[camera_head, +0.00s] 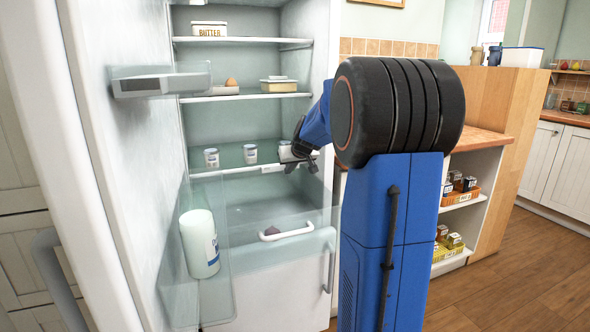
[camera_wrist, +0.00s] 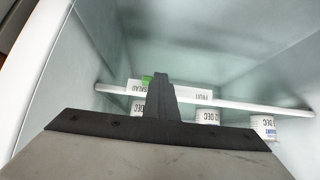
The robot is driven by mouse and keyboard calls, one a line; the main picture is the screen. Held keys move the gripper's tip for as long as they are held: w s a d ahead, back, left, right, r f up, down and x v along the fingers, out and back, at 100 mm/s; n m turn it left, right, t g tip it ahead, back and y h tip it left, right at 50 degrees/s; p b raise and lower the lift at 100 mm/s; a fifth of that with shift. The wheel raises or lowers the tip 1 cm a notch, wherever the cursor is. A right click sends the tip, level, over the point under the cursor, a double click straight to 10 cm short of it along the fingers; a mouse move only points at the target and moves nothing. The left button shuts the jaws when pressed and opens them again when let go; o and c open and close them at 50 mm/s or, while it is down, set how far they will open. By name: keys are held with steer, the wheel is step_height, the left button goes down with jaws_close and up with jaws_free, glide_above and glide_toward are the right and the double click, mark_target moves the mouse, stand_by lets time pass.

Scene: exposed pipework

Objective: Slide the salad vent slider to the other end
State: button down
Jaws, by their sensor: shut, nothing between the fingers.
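The salad vent slider is a small green tab (camera_wrist: 147,81) on a white panel (camera_wrist: 193,95) lettered SALAD at the left and FRUIT to the right. In the wrist view the tab shows at the SALAD end, partly behind my gripper. The white panel (camera_head: 268,169) is on the front edge of the lower fridge shelf in the head view. My gripper (camera_wrist: 161,78) is shut and empty. Its fingers stand in front of the panel, just right of the green tab. I cannot tell whether they touch it. In the head view my gripper (camera_head: 290,167) is at the panel's right side.
White pots (camera_head: 250,153) stand on the glass shelf behind the panel. A clear drawer with a white handle (camera_head: 287,232) is below. The open fridge door at left carries a door bin with a white bottle (camera_head: 199,243). Higher shelves hold a butter dish (camera_head: 209,28) and an egg.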

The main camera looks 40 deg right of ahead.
steer(key=shift+s+d+f, duration=0.1)
steer(key=shift+d+f, duration=0.05)
steer(key=shift+d, duration=0.5)
steer(key=shift+s+a, duration=0.1)
steer(key=shift+s, duration=0.05)
steer(key=s+a+r, duration=0.2)
steer(key=shift+s+a+r, duration=0.2)
steer(key=shift+s+r, duration=0.15)
steer(key=shift+s, duration=0.05)
stand_by(0.6)
